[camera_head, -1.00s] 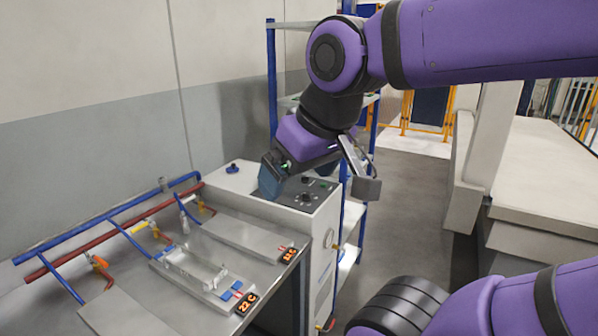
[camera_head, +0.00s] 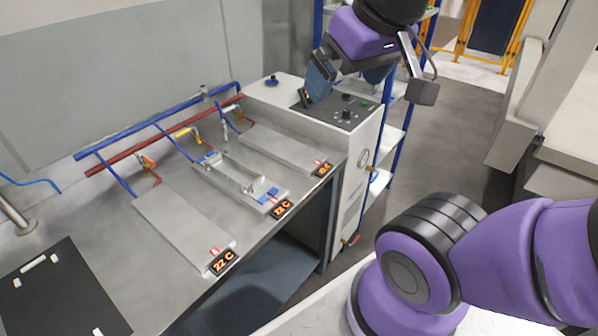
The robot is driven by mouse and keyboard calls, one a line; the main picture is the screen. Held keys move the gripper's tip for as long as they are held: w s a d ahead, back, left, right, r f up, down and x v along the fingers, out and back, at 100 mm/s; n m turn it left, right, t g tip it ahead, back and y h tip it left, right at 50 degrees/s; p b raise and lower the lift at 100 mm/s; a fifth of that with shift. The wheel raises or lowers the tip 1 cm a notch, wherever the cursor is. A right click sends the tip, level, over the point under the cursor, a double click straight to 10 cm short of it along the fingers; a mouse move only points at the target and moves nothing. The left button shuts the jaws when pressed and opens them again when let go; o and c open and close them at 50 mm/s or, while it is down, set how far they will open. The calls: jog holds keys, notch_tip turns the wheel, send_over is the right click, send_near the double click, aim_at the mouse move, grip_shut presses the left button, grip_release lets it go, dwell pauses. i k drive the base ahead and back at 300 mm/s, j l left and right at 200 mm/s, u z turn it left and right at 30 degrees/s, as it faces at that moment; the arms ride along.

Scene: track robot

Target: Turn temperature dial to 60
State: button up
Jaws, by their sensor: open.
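A black control panel (camera_head: 367,108) is set in the top of a white unit at the far end of the bench. Two dark dials stand on it, a rear one (camera_head: 348,98) and a front one (camera_head: 345,114). I cannot tell from their markings which is the temperature dial or where it points. An orange display (camera_head: 306,96) shows at the panel's left edge, too small to read. My gripper (camera_head: 314,95) is over the panel's left part, left of both dials and apart from them. It is open; its fingertips are seen edge-on.
The white unit (camera_head: 357,150) has a gauge on its front. On the bench, several metal plates (camera_head: 183,225) carry orange 22 C displays (camera_head: 224,261). Blue and red pipes (camera_head: 165,118) run along the wall. A blue knob (camera_head: 271,81) stands left of the panel. Shelving is behind.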

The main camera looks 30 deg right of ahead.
aim_at(346, 113)
jog(key=i+l+u, duration=0.15)
jog(key=l, duration=0.3)
jog(key=i+l+u, duration=0.15)
jog(key=l, duration=0.3)
jog(key=l+u, duration=0.15)
jog(key=l, duration=0.35)
jog(key=i, duration=0.05)
